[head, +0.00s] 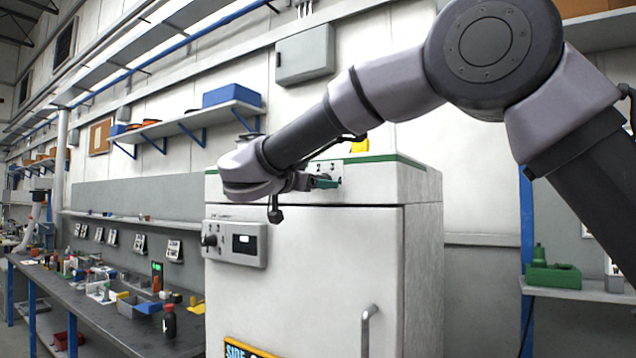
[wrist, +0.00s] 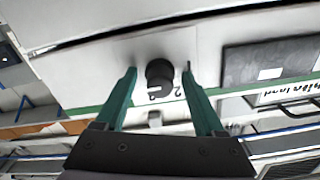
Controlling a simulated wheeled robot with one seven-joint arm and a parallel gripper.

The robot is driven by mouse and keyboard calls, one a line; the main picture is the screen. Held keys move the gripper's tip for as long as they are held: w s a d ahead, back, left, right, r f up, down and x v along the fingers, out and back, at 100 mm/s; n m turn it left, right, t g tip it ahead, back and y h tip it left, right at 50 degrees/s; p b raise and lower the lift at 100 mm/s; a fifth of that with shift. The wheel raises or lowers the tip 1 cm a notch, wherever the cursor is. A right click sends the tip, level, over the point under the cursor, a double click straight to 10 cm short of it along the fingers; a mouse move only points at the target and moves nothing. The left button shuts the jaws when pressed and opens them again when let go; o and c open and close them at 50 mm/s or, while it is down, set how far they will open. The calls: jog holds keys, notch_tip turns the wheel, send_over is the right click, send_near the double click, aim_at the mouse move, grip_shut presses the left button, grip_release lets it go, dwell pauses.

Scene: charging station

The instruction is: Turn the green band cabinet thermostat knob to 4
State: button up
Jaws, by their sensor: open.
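The white cabinet (head: 310,260) has a green band (head: 385,158) along its top edge. A dial plate with the digits 2 and 3 (head: 327,168) sits below the band, partly hidden by my gripper. In the wrist view the black thermostat knob (wrist: 159,72) shows with a white mark on it and a 2 beside it. My gripper (head: 326,182) is at the dial in the head view. In the wrist view its green fingers (wrist: 158,76) are open, one on each side of the knob, with gaps visible. I cannot read the knob's setting.
A lower control panel (head: 235,243) with a black knob and a display is on the cabinet front. A door handle (head: 368,328) stands out at lower right. A yellow object (head: 360,146) sits on top. A cluttered workbench (head: 120,325) is at left.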

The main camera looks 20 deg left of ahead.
jog(key=v, duration=1)
jog(key=shift+s, duration=0.35)
jog(key=shift+a, duration=0.1)
